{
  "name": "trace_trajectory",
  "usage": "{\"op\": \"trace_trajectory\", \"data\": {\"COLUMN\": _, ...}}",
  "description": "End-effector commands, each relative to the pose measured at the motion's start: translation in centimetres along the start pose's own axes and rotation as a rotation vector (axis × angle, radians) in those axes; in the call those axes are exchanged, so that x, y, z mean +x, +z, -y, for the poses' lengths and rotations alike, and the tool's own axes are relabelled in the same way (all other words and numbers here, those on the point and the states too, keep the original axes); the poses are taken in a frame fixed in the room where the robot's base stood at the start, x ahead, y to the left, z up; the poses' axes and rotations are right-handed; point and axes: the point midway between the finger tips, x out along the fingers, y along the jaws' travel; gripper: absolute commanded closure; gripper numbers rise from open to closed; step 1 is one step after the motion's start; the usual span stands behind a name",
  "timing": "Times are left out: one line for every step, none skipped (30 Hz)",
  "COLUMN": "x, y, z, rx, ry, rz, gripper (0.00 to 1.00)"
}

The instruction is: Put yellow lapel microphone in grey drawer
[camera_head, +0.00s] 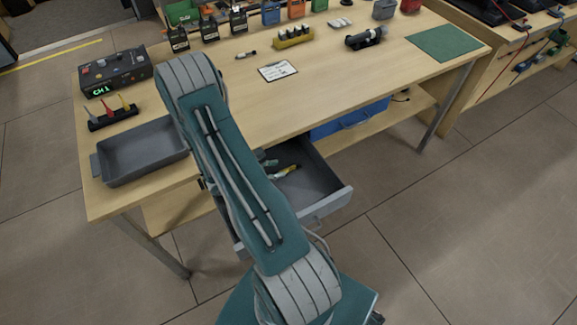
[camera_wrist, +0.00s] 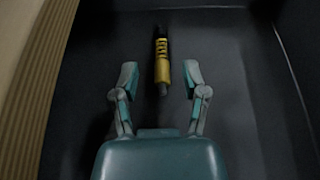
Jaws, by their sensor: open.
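The yellow lapel microphone (camera_head: 289,171), yellow with black parts, lies in the open grey drawer (camera_head: 327,205) under the table. In the wrist view the microphone (camera_wrist: 162,62) lies on the dark drawer floor, between and slightly beyond my fingertips, and neither finger appears to touch it. My gripper (camera_wrist: 160,76) is open, with one finger on each side of it. In the head view my arm reaches down into the drawer and hides part of it; a bit of my gripper (camera_head: 268,160) shows beside the microphone.
The tabletop (camera_head: 330,95) above holds a grey tray (camera_head: 140,152), a small black stand (camera_head: 112,118) with coloured pieces, a control box (camera_head: 110,72), a white card (camera_head: 277,71) and a green mat (camera_head: 444,42). A blue drawer (camera_head: 350,120) is right of the grey one. Drawer walls surround my gripper.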

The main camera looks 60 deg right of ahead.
Motion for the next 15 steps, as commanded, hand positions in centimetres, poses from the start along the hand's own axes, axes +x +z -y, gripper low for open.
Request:
{"op": "trace_trajectory", "data": {"x": -1.2, "y": 0.0, "z": -0.1, "rx": 0.0, "ry": 0.006, "rz": 0.0, "gripper": 0.43}}
{"op": "trace_trajectory", "data": {"x": -1.8, "y": 0.0, "z": -0.1, "rx": 0.0, "ry": 0.006, "rz": 0.0, "gripper": 0.43}}
{"op": "trace_trajectory", "data": {"x": -2.5, "y": 0.0, "z": -0.1, "rx": 0.0, "ry": 0.006, "rz": 0.0, "gripper": 0.43}}
{"op": "trace_trajectory", "data": {"x": -3.0, "y": 0.0, "z": -0.1, "rx": 0.0, "ry": 0.004, "rz": 0.0, "gripper": 0.43}}
{"op": "trace_trajectory", "data": {"x": -3.5, "y": 0.0, "z": -0.1, "rx": 0.0, "ry": 0.004, "rz": 0.0, "gripper": 0.43}}
{"op": "trace_trajectory", "data": {"x": -4.0, "y": 0.0, "z": -0.1, "rx": 0.0, "ry": 0.003, "rz": 0.0, "gripper": 0.43}}
{"op": "trace_trajectory", "data": {"x": -4.3, "y": 0.0, "z": -0.1, "rx": 0.001, "ry": 0.002, "rz": 0.0, "gripper": 0.43}}
{"op": "trace_trajectory", "data": {"x": -4.6, "y": 0.0, "z": -0.1, "rx": 0.0, "ry": 0.003, "rz": 0.0, "gripper": 0.43}}
{"op": "trace_trajectory", "data": {"x": -4.9, "y": 0.0, "z": 0.0, "rx": 0.0, "ry": 0.002, "rz": 0.0, "gripper": 0.43}}
{"op": "trace_trajectory", "data": {"x": -5.1, "y": 0.0, "z": 0.0, "rx": 0.0, "ry": 0.001, "rz": 0.0, "gripper": 0.43}}
{"op": "trace_trajectory", "data": {"x": -5.2, "y": 0.0, "z": 0.0, "rx": 0.0, "ry": 0.0, "rz": -0.001, "gripper": 0.43}}
{"op": "trace_trajectory", "data": {"x": -5.3, "y": 0.0, "z": 0.0, "rx": 0.0, "ry": 0.0, "rz": 0.0, "gripper": 0.43}}
{"op": "trace_trajectory", "data": {"x": -5.3, "y": 0.0, "z": 0.0, "rx": 0.0, "ry": 0.0, "rz": 0.0, "gripper": 0.43}}
{"op": "trace_trajectory", "data": {"x": -5.3, "y": 0.0, "z": 0.0, "rx": 0.0, "ry": -0.001, "rz": 0.0, "gripper": 0.43}}
{"op": "trace_trajectory", "data": {"x": -5.3, "y": 0.0, "z": 0.0, "rx": 0.0, "ry": -0.001, "rz": 0.0, "gripper": 0.43}}
